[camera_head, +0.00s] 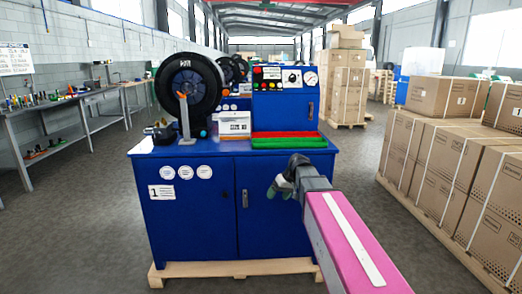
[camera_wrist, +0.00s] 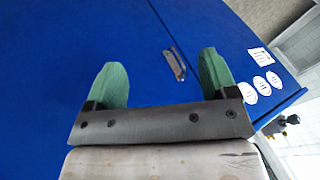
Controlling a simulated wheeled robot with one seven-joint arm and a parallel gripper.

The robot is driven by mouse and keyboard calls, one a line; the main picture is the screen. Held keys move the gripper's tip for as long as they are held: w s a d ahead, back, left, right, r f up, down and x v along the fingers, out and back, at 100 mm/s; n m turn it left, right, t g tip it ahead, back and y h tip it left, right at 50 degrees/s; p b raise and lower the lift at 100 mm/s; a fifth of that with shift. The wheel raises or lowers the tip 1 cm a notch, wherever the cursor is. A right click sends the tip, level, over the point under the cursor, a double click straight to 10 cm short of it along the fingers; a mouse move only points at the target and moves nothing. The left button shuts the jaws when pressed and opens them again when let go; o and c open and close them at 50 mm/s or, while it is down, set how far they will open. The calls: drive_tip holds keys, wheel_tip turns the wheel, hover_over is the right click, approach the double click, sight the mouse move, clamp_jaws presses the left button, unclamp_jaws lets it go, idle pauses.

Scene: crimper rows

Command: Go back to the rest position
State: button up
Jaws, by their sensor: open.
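My gripper (camera_head: 279,187) is in front of the blue cabinet (camera_head: 190,222) of the crimper machine, below the edge of its top, near the right-hand door. In the wrist view my gripper (camera_wrist: 160,85) shows two green fingers spread wide apart with nothing between them. The blue cabinet front (camera_wrist: 60,60) fills most of that view behind the fingers, with a door handle (camera_wrist: 175,64) showing between them. I cannot tell the exact gap between the fingertips and the cabinet.
On the cabinet top are a black reel (camera_head: 188,86), a white box (camera_head: 235,124), and a green tray (camera_head: 290,143) with a red strip behind it. Stacked cartons (camera_head: 455,165) stand on a pallet at right. A workbench (camera_head: 75,105) runs along the left wall. Grey floor (camera_head: 75,220) is clear at left.

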drive_tip(key=s+d+f+m+h, duration=0.2)
drive_tip(key=s+d+f, duration=0.3)
drive_tip(key=s+f, duration=0.3)
drive_tip(key=s+d+f+m+g+h, duration=0.1)
drive_tip(key=s+d+f+m+h, duration=0.2)
drive_tip(key=s+d+f, duration=0.3)
drive_tip(key=s+f, duration=0.3)
drive_tip(key=s, duration=0.1)
drive_tip(key=shift+s+d+f, duration=0.15)
drive_tip(key=shift+s+d, duration=0.05)
drive_tip(key=shift+s, duration=0.2)
